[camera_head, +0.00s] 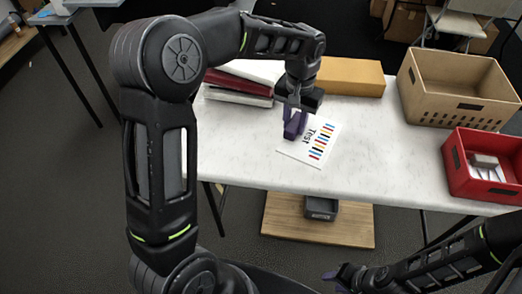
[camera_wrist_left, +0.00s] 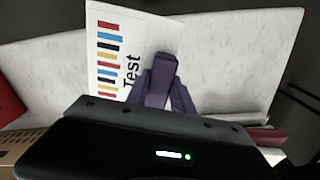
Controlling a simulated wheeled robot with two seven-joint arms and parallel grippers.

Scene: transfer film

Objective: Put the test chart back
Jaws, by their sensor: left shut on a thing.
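The test chart (camera_head: 318,146) is a white sheet with the word Test and coloured bars. In the head view it is at the middle of the white table, seemingly at or just above its surface. My left gripper (camera_head: 295,126) is shut on the chart's edge beside the word Test. In the left wrist view the chart (camera_wrist_left: 112,45) extends from the purple fingers (camera_wrist_left: 160,82), which cover part of it. My right gripper (camera_head: 338,277) is at the bottom of the head view, away from the table; its fingers are too small and dark to judge.
On the white table (camera_head: 390,160), red and white binders (camera_head: 237,90) and a yellow-brown box (camera_head: 350,76) lie at the back. A tan crate (camera_head: 455,90) and a red bin (camera_head: 462,172) with white items stand at the right.

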